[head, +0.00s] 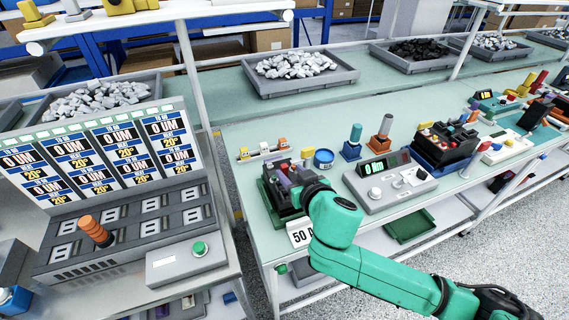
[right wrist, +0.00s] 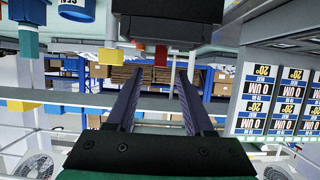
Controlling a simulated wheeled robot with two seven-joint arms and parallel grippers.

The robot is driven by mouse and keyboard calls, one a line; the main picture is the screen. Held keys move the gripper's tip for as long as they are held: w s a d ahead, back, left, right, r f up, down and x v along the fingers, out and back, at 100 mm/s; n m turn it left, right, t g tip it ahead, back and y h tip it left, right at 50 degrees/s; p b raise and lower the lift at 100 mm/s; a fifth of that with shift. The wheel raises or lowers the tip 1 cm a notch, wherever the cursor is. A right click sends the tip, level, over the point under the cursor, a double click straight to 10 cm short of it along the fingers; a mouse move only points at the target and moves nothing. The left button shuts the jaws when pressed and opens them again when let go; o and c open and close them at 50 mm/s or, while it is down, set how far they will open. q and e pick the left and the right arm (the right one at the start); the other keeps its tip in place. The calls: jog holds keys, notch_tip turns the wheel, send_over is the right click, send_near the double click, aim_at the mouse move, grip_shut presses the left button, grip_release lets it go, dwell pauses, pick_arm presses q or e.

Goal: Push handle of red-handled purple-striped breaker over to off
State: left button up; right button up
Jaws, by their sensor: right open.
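A cluster of dark breakers (head: 275,179) with small coloured parts, red and purple among them, sits in a green tray (head: 267,206) on the middle bench in the head view. My right gripper (head: 296,184) is at this cluster's right side and hides part of it. In the right wrist view its two dark fingers (right wrist: 159,80) are apart with nothing between them. A red handle (right wrist: 160,55) shows there beyond the fingertips, below a dark block (right wrist: 167,34); I see no contact. The purple stripe and handle position cannot be made out clearly. My left gripper is not in view.
A grey meter box (head: 388,184) stands right of the breakers, with a blue-lidded pot (head: 323,158) behind. A white "50 A" card (head: 300,234) is at the bench's front edge. A panel of labels (head: 100,155) stands at left. The green bench top behind is largely clear.

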aim_at(285, 173)
jog(key=x, duration=0.5)
jog(key=shift+w+a+f, duration=0.1)
jog(key=shift+w+f, duration=0.05)
jog(key=shift+w, duration=0.15)
grip_shut()
jog(key=shift+s+f, duration=0.1)
jog(key=shift+f, duration=0.05)
jog(key=b, duration=0.3)
jog(key=f+t+b, duration=0.1)
jog(key=b, duration=0.2)
jog(key=shift+s+f+t+b, duration=0.25)
jog(key=shift+s+t+b, duration=0.05)
jog(key=shift+s, duration=0.05)
jog(key=t+b, duration=0.1)
jog(key=b, duration=0.2)
jog(key=s+t+y+b, duration=0.1)
jog(key=b, duration=0.3)
jog(key=shift+d+r, duration=0.25)
jog(key=shift+r, duration=0.15)
jog(key=shift+r+t, duration=0.15)
jog(key=shift+t, duration=0.15)
jog(key=shift+r, duration=0.15)
grip_release()
jog(key=shift+d, duration=0.1)
jog(key=shift+s, duration=0.1)
